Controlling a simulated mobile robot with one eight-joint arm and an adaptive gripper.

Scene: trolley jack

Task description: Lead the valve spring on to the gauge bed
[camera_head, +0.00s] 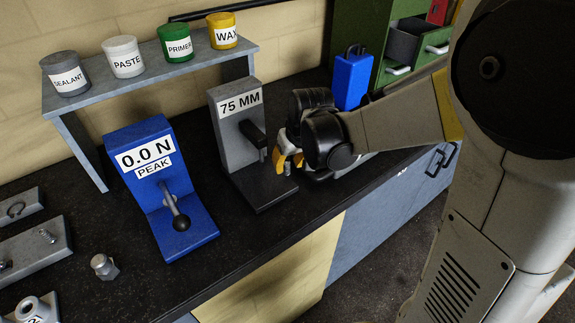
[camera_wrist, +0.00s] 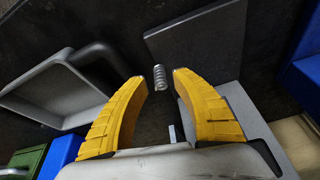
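The valve spring (camera_wrist: 159,77) is a small pale coil in the wrist view, just past and between my fingertips, with a slim gap showing on each side. My gripper (camera_wrist: 160,84) has yellow fingers and is open. The gauge bed is the dark flat base (camera_head: 265,193) of the grey gauge marked 75 MM (camera_head: 237,104). A dark plate (camera_wrist: 200,42), likely this bed, lies just right of the spring in the wrist view. In the head view my gripper (camera_head: 287,157) is at the right side of the gauge; I cannot make out the spring there.
A blue force tester (camera_head: 147,160) with a lever reads 0.0 N, left of the gauge. A grey tray (camera_wrist: 28,92) lies left of the spring in the wrist view. A shelf (camera_head: 160,75) with labelled pots stands behind. A blue box (camera_head: 351,80) stands at the back right.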

